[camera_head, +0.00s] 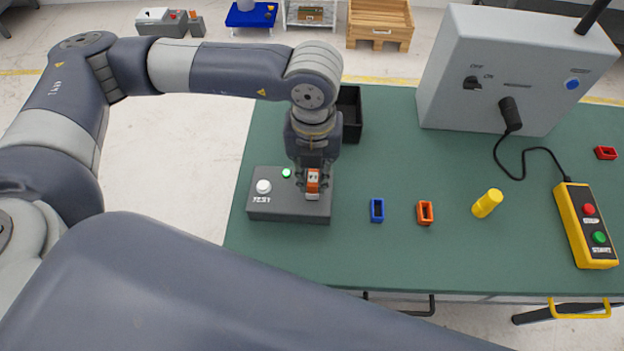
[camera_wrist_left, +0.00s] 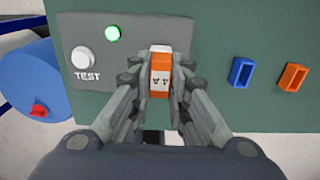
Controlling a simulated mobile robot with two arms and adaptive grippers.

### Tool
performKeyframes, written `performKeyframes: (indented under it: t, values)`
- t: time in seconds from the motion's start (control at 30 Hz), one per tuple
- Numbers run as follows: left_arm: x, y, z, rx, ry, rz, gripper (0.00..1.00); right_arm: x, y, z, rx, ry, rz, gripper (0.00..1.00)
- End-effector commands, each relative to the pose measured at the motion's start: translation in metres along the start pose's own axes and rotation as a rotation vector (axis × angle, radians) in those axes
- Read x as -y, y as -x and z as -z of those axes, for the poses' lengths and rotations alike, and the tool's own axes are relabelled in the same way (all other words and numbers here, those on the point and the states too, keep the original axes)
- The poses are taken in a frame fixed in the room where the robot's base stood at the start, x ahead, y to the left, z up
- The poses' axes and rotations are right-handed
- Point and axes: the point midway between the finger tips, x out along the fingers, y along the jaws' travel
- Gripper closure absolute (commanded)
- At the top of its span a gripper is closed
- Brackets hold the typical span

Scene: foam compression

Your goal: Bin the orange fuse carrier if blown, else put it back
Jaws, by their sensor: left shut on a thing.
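My left gripper (camera_head: 312,180) is shut on the orange fuse carrier (camera_head: 312,184), which has a white end. The carrier stands at the right part of the grey test box (camera_head: 290,211); whether it is seated there is hidden by the fingers. The wrist view shows the carrier (camera_wrist_left: 161,68) between both fingers, with dark marks on its face. The box has a white TEST button (camera_head: 263,186) and a brightly lit green lamp (camera_head: 286,173). A black open bin (camera_head: 350,112) stands behind the gripper, partly hidden. My right gripper is out of view.
A blue frame (camera_head: 377,210) and an orange frame (camera_head: 425,213) lie right of the box, then a yellow cylinder (camera_head: 487,204). A grey switch cabinet (camera_head: 490,80) stands behind, cabled to a yellow pendant (camera_head: 586,225). A red frame (camera_head: 605,153) lies far right.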

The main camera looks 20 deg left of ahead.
Motion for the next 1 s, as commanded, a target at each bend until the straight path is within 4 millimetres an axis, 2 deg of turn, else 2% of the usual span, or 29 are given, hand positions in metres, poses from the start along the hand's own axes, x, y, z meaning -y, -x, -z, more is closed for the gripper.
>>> performKeyframes:
  t: [1.0]
  values:
    - [0.000, 0.017, 0.000, -0.001, 0.000, -0.001, 1.00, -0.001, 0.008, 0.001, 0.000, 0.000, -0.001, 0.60]
